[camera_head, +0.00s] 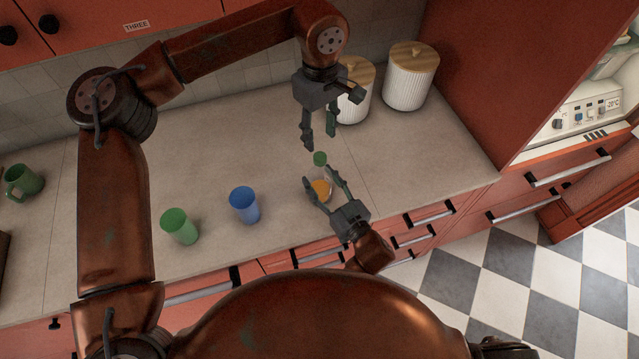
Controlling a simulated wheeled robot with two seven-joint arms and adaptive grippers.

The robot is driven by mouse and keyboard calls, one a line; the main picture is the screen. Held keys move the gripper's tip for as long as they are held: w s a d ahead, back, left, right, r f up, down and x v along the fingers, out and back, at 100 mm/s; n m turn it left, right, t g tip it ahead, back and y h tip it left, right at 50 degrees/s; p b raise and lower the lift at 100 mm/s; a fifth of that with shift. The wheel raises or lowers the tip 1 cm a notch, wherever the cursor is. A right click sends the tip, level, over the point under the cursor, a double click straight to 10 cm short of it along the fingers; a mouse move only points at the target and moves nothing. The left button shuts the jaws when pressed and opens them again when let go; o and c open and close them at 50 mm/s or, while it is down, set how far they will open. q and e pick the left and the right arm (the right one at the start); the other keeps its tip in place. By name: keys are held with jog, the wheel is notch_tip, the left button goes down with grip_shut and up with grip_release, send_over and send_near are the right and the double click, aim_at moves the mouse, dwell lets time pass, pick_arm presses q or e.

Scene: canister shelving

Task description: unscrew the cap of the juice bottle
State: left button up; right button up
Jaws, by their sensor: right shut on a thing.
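The juice bottle (321,188) stands on the counter right of the blue cup. It holds orange juice and has a green cap (320,158) on top. My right gripper (318,186) is shut on the bottle's body, one finger on each side, partly hiding it. My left gripper (320,140) is above and behind the bottle, pointing down. Its fingers are apart with nothing between them, and the cap shows just below the fingertips, apart from them.
A blue cup (245,206) and a green cup (180,227) stand left of the bottle. A green mug (23,182) is at the far left. Two white canisters (408,82) with wooden lids stand behind, one partly hidden by my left gripper. The counter (215,135) is clear in the middle.

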aim_at(320, 156)
grip_shut()
pick_arm(q)
jog(key=m, duration=0.9)
jog(key=shift+m, duration=0.4)
jog(key=m, duration=0.3)
jog(key=shift+m, duration=0.3)
jog(key=shift+f, duration=4)
grip_shut()
